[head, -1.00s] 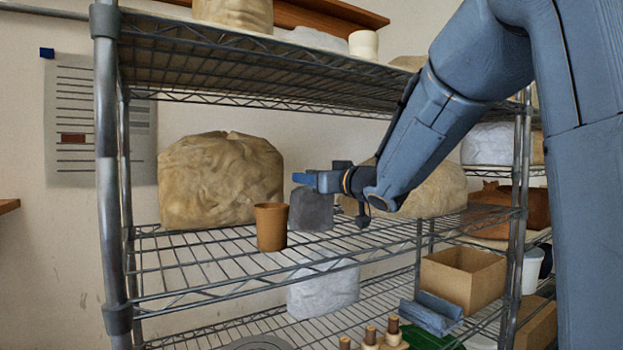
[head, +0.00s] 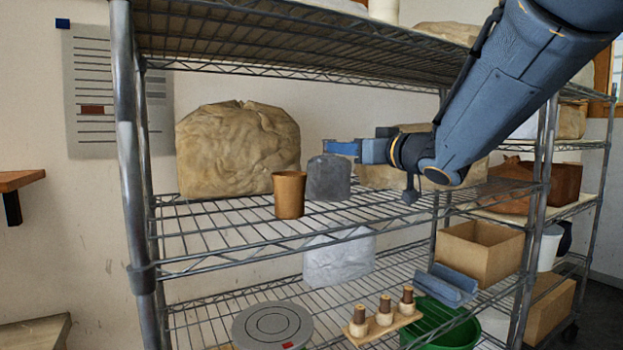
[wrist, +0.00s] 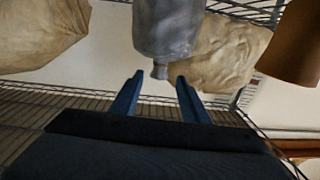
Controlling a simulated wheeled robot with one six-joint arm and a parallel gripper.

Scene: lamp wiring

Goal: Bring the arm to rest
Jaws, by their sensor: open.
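My gripper (head: 340,148) is at the middle shelf of the wire rack, reaching in from the right. Its blue fingers are apart and empty in the wrist view (wrist: 157,98). A dark grey object (head: 328,178) stands on the shelf just below and beside the fingers in the head view; it also shows beyond the fingertips in the wrist view (wrist: 168,28). I cannot tell whether the fingers touch it. A brown cup (head: 289,195) stands to its left on the same shelf and shows at the right of the wrist view (wrist: 295,45).
A large tan bag (head: 235,150) stands behind the cup, and another tan bag (head: 400,172) lies behind my gripper. A rack post (head: 133,200) stands at the left. An open cardboard box (head: 480,252) sits lower right.

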